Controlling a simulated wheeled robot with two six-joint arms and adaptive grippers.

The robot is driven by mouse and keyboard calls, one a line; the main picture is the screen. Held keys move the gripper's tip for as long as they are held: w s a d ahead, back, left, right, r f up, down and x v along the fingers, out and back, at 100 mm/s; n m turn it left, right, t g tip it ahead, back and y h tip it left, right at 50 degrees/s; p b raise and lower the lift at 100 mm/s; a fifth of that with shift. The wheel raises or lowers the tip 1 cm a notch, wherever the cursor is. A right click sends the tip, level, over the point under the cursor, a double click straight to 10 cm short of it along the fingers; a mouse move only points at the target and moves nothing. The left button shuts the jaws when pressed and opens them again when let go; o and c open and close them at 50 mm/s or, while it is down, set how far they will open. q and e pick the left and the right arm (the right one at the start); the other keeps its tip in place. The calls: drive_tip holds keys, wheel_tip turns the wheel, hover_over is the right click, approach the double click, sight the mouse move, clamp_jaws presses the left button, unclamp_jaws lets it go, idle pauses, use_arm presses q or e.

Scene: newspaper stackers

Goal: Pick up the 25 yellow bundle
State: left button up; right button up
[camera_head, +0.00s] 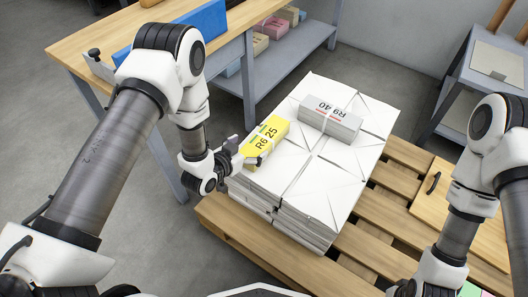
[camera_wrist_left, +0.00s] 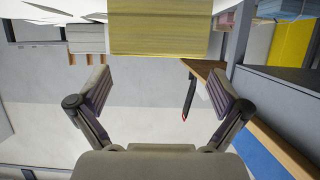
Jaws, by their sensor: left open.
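The yellow bundle (camera_head: 265,142), marked "R6 25", lies at the left edge of a stack of white newspapers. My left gripper (camera_head: 243,157) is open at the left end of this bundle in the head view. In the left wrist view the yellow bundle (camera_wrist_left: 160,32) fills the top middle, ahead of the open left gripper (camera_wrist_left: 158,84). Its width fits within the gap between the spread fingers, and I see no grip on it.
A grey bundle (camera_head: 330,119) marked "R9 40" lies beside the yellow one on the newspaper stack (camera_head: 318,192). The stack stands on a wooden pallet (camera_head: 262,248). A wooden table (camera_head: 95,40) with a blue box (camera_head: 205,20) is close on the left.

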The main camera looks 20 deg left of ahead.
sight(265, 137)
use_arm(q)
drive_tip(key=b+x, duration=0.2)
drive_tip(key=x, duration=0.4)
drive_tip(key=shift+w+d+b, duration=0.1)
drive_tip(key=shift+b, duration=0.2)
drive_tip(key=shift+r, duration=0.1)
drive_tip(key=c, duration=1.9)
drive_tip(key=shift+o, duration=0.2)
